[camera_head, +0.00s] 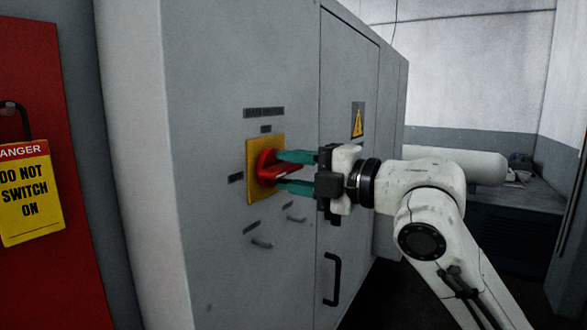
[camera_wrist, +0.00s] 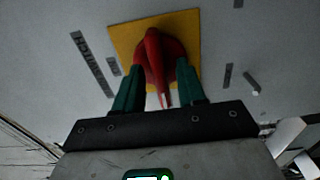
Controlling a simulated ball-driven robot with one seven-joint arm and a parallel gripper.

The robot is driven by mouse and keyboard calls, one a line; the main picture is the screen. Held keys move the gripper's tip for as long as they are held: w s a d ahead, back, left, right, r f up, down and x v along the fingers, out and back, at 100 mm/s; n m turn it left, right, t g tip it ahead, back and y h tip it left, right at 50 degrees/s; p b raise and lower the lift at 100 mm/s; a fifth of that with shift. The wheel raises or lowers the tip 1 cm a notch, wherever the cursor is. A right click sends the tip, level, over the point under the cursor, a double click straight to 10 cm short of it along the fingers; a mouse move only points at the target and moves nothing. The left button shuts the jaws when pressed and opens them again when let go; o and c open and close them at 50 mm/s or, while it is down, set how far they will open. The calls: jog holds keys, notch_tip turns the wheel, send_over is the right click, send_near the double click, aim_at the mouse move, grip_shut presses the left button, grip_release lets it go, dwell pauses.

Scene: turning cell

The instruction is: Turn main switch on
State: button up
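The main switch is a red rotary handle (camera_head: 268,168) on a yellow square plate (camera_head: 251,190), set in the grey cabinet's front. Its grip bar sticks out and lies about level in the head view. My gripper (camera_head: 297,172) faces the switch, with one green finger above the bar and one below. In the wrist view the red handle (camera_wrist: 157,65) stands between the two fingers of my gripper (camera_wrist: 160,88), with gaps beside it. The gripper looks open around the handle. The fingertips are close to the knob; whether they touch it is unclear.
A yellow danger tag (camera_head: 25,192), "do not switch on", hangs on a red panel (camera_head: 72,150) at left.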

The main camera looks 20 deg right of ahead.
grip_shut()
dwell(0.6)
jog(key=m+b, duration=0.1)
jog(key=m, duration=0.2)
jog(key=shift+m, duration=0.4)
jog(key=m, duration=0.4)
jog(key=shift+m, duration=0.3)
jog(key=m+p, duration=0.2)
jog(key=m, duration=0.3)
jog(key=shift+r, duration=0.15)
jog(key=shift+m+p, duration=1.3)
jog(key=shift+m, duration=0.9)
